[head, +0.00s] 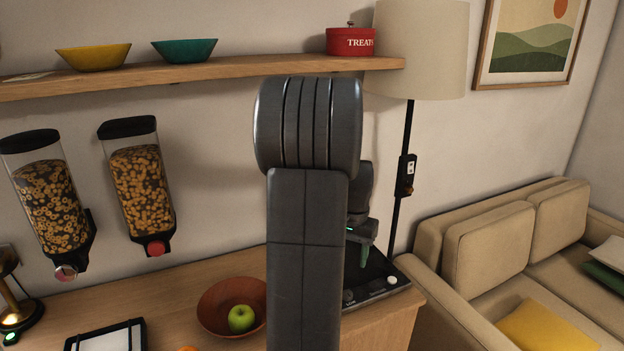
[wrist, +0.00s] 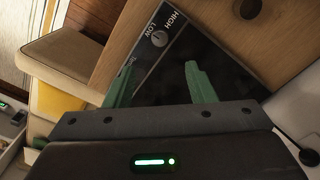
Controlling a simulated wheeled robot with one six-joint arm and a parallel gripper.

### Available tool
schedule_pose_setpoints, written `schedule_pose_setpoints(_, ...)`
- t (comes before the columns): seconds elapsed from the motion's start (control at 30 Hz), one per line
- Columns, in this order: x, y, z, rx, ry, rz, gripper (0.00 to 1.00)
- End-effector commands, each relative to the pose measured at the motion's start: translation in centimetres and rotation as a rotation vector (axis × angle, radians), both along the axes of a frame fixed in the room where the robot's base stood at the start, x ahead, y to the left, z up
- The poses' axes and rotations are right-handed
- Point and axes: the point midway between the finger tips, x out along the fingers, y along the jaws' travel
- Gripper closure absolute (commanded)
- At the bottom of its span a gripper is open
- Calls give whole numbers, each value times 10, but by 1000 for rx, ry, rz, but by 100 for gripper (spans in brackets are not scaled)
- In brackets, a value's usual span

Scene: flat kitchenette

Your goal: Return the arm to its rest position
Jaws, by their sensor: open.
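My arm rises in the middle of the head view, its dark grey links upright and hiding part of the counter. My gripper (wrist: 158,85) shows in the wrist view with its two green fingers apart and nothing between them. In the head view it is mostly hidden behind my arm, with one green finger visible pointing down above a black cooktop (head: 378,285). The cooktop also shows in the wrist view (wrist: 215,62), beneath the fingers, with a knob and HIGH and LOW marks.
A brown bowl (head: 216,311) with a green apple (head: 241,318) stands on the counter (head: 185,290). Two cereal dispensers (head: 48,192) hang on the wall below a shelf (head: 225,71) holding bowls and a red tin (head: 350,41). A floor lamp (head: 425,50) and sofa (head: 490,240) stand right.

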Motion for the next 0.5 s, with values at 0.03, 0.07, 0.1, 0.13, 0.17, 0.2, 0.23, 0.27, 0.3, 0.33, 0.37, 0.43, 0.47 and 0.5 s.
schedule_pose_setpoints(0.03, -1, 0, -10, 2, 7, 0, 50)
schedule_pose_setpoints(0.07, -1, 0, -15, 1, 6, 0, 50)
schedule_pose_setpoints(0.1, -1, 0, -23, 1, 6, 0, 50)
schedule_pose_setpoints(0.13, -1, 0, -29, 2, 7, 0, 50)
schedule_pose_setpoints(0.17, -1, 0, -35, 1, 8, 0, 50)
schedule_pose_setpoints(0.2, -1, 0, -43, 2, 7, 0, 50)
schedule_pose_setpoints(0.23, -1, 0, -49, 1, 6, 0, 50)
schedule_pose_setpoints(0.27, -1, 0, -55, 1, 8, 0, 50)
schedule_pose_setpoints(0.3, -2, 0, -63, 2, 7, 0, 50)
schedule_pose_setpoints(0.33, -2, 0, -69, 1, 8, 0, 50)
schedule_pose_setpoints(0.37, -1, 0, -75, 1, 6, -1, 50)
schedule_pose_setpoints(0.43, -2, 0, -89, 1, 8, -1, 50)
schedule_pose_setpoints(0.47, -2, 0, -94, 1, 6, -1, 50)
schedule_pose_setpoints(0.5, -1, 0, -100, 2, 7, -1, 50)
